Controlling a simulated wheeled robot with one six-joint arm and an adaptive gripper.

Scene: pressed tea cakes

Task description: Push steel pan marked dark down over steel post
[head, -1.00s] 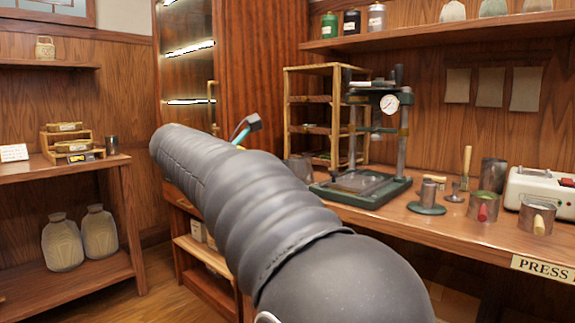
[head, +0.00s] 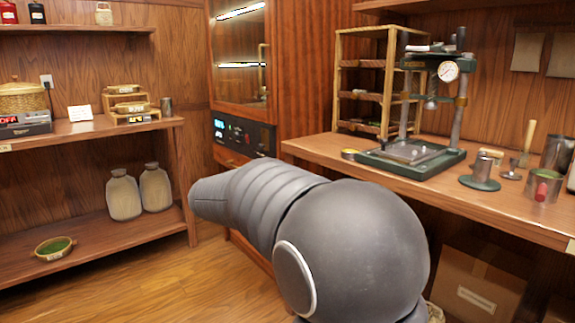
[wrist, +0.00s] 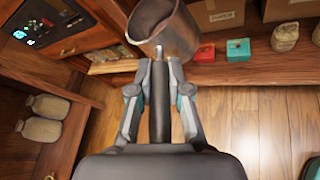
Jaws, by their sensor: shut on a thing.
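My gripper (wrist: 160,75) shows in the wrist view with its fingers closed on the dark straight handle (wrist: 160,115) of a steel pan (wrist: 180,40). The pan is round and deep, held out past the fingertips with its mouth partly facing the camera. I cannot read a mark on it. In the head view my arm hides the gripper and the pan. A short steel cylinder on a round dark green base (head: 481,184) stands on the bench at the right; it may be the steel post, but I cannot tell for certain. The pan is apart from it.
A press (head: 412,150) with a gauge stands on the bench (head: 455,197), with a red-handled pan (head: 550,175) at the right. A wooden rack (head: 360,85) stands behind. A shelf unit (head: 100,128) is at the left. The floor (head: 185,275) between is clear.

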